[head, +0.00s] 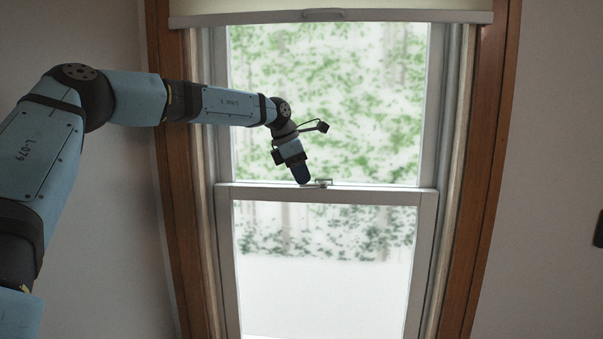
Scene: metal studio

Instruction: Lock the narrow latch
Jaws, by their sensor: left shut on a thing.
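The narrow latch (323,182) is a small light-coloured piece on top of the window's middle rail (370,195). My left gripper (303,182) reaches down to the rail from the upper left and is shut at the latch's left side. Its fingertips hide part of the latch. The latch is too small here to tell which way its lever points. My right gripper is not in view.
The window has an upper pane (340,90) and a lower pane (320,280), inside a brown wooden frame (490,170). A rolled blind (400,14) with a handle hangs across the top. A dark object (598,230) is on the wall at the right edge. The space right of the latch is clear.

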